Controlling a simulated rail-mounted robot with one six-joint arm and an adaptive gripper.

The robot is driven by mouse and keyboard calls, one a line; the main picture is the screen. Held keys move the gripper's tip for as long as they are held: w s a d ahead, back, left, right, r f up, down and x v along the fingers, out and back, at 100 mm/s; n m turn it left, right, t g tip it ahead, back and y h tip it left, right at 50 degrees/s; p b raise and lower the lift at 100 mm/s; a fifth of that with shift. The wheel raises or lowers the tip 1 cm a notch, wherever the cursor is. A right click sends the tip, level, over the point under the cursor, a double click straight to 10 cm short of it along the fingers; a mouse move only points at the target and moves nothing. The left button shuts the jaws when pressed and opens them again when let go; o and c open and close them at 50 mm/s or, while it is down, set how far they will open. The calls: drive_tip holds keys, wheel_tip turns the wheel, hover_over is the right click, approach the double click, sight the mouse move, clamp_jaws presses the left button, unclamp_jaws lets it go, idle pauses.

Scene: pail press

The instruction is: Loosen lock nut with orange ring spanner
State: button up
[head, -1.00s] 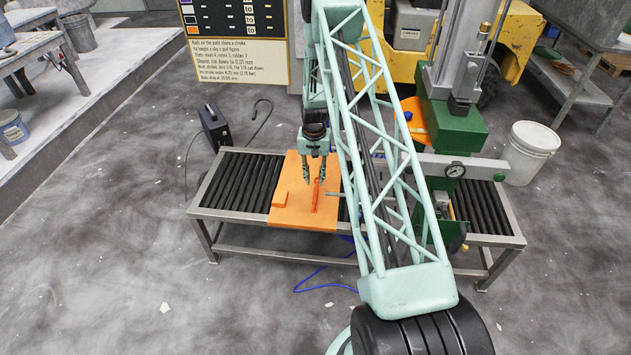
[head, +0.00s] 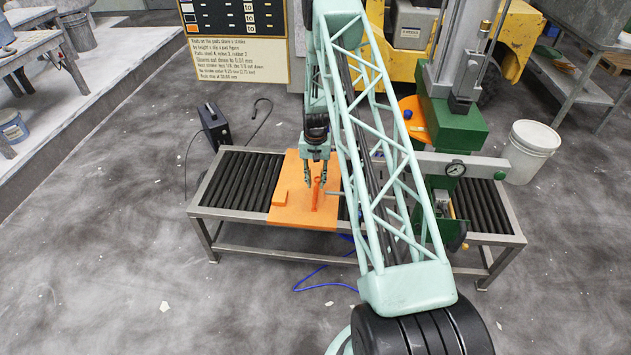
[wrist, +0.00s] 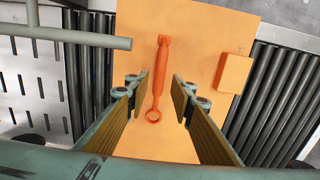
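The orange ring spanner (wrist: 160,75) lies on an orange board (wrist: 205,30), its ring end towards the bottom of the wrist view. In the head view the spanner (head: 316,199) shows just below my gripper (head: 316,187). My gripper (wrist: 161,84) is open and empty, its two fingers apart on either side of the spanner's line. It seems to be above the spanner, not touching it. I cannot make out the lock nut; my arm covers part of the press.
The board lies across a roller conveyor (head: 238,177), with a small orange block (head: 280,198) on it. A grey rod (wrist: 65,36) reaches over the board beside the spanner. A white pail (head: 530,150) is beyond.

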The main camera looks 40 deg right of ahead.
sight(316, 193)
drive_tip(key=shift+f+b, duration=1.05)
drive_tip(key=shift+f, duration=2.3)
drive_tip(key=shift+c, duration=0.2)
drive_tip(key=shift+r, duration=0.1)
clamp_jaws()
drive_tip(key=shift+r, duration=0.2)
drive_tip(key=shift+r+p, duration=0.9)
drive_tip(key=shift+r, duration=1.4)
drive_tip(key=shift+a+r, duration=0.1)
